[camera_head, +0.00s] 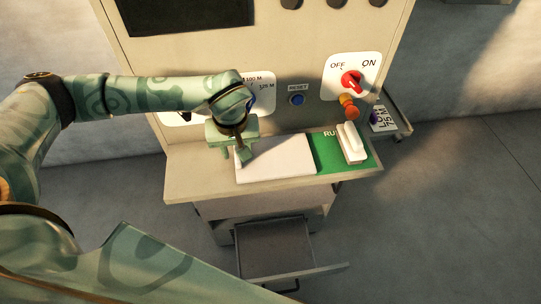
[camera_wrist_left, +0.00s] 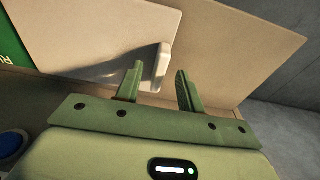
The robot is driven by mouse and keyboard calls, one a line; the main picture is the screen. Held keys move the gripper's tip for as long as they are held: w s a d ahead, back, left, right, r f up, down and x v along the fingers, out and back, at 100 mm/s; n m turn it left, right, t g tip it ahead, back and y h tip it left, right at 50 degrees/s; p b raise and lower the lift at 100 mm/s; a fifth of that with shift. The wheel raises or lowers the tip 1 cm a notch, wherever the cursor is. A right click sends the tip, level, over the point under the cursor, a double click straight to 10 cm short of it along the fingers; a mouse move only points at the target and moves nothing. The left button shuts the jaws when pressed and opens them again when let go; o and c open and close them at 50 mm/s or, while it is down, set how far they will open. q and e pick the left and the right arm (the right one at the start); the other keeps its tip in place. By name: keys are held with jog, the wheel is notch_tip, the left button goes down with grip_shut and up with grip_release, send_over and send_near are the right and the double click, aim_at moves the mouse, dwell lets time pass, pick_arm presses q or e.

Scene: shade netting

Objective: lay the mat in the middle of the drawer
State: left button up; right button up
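A flat white slab, which I take for the mat (camera_head: 285,160), lies on the machine's ledge. The left wrist view shows the slab (camera_wrist_left: 95,35) with a small raised tab (camera_wrist_left: 164,60) at its edge. My left gripper (camera_head: 235,155) is over the slab's left end, pointing down. In the left wrist view, the gripper (camera_wrist_left: 158,88) has its fingers apart with nothing between them; the tab is just beyond the fingertips. The drawer (camera_head: 275,245) is pulled out below the ledge, its dark grey floor showing. My right gripper is not in view.
A green panel (camera_head: 325,155) with a white upright block (camera_head: 351,143) adjoins the slab's right side. A red switch (camera_head: 351,82), an orange knob (camera_head: 348,107) and a blue reset button (camera_head: 297,100) sit on the machine's face. A small side shelf (camera_head: 390,120) juts out right.

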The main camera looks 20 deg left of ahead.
pick_arm(q)
jog(key=shift+w+f, duration=0.1)
jog(key=shift+f, duration=0.55)
grip_shut()
jog(key=shift+r, duration=0.1)
